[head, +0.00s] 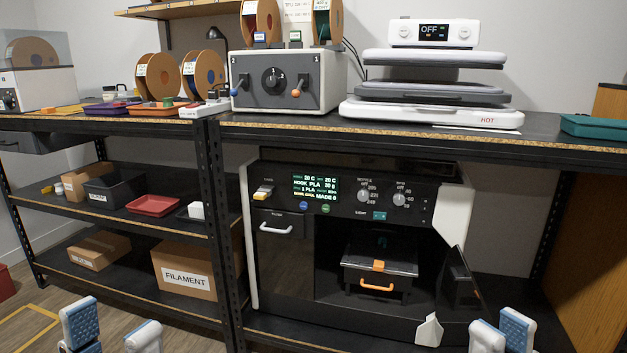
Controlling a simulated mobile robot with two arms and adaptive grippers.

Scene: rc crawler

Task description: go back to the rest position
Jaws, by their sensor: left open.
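My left gripper (112,331) is at the bottom left edge, in front of the shelving. Its two blue-and-white fingers stand apart with nothing between them. My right gripper (502,333) is at the bottom right, in front of the lower part of the black machine. Its two fingertips overlap in the picture, one with its blue pad showing, and I cannot tell how wide they are. I see no object at either gripper. Both arms and the lower parts of the grippers are outside the frame.
The black machine (279,247) has an open bay with an orange-handled box (379,268). An angled panel (458,285) stands at its right. The workbench edge (400,137) runs above. Floor (30,310) shows at lower left.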

